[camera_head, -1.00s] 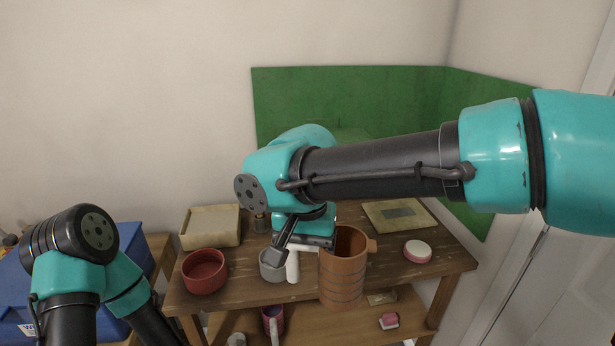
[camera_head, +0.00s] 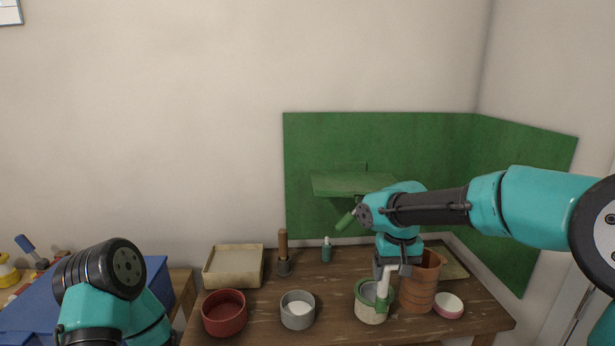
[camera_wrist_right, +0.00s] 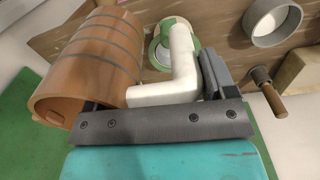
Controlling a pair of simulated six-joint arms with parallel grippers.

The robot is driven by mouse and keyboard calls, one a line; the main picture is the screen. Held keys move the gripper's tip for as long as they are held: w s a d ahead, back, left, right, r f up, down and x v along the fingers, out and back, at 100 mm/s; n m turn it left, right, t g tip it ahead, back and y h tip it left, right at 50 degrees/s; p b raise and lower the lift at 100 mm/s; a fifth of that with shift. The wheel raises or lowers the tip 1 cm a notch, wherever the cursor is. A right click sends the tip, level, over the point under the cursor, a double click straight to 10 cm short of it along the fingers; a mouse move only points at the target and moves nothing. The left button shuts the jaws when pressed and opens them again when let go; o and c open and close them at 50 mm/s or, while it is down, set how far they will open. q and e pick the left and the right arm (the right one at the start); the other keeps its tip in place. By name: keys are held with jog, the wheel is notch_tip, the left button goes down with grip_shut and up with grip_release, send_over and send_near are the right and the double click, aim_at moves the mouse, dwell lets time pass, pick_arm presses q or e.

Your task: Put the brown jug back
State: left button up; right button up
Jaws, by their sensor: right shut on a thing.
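The brown jug (camera_head: 420,288) is a ribbed, upright cylinder with a white L-shaped handle, over the right part of the wooden table. My right gripper (camera_head: 392,268) is shut on the white handle, at the jug's left side. In the right wrist view the jug (camera_wrist_right: 100,55) lies left of the handle (camera_wrist_right: 182,65), and a grey finger is to the handle's right. I cannot tell whether the jug's base touches the table. My left gripper is out of view; only my left arm shows.
A cream-and-green pot (camera_head: 370,308) stands close left of the jug, and a pink-white dish (camera_head: 448,306) close right. A grey bowl (camera_head: 298,311), red bowl (camera_head: 224,315), tan tray (camera_head: 234,268) and small green bottle (camera_head: 326,250) are farther left. A green wall shelf (camera_head: 352,184) overhangs behind.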

jog(key=shift+w+d+f, duration=0.1)
jog(key=shift+w+d, duration=0.1)
jog(key=shift+d, duration=0.1)
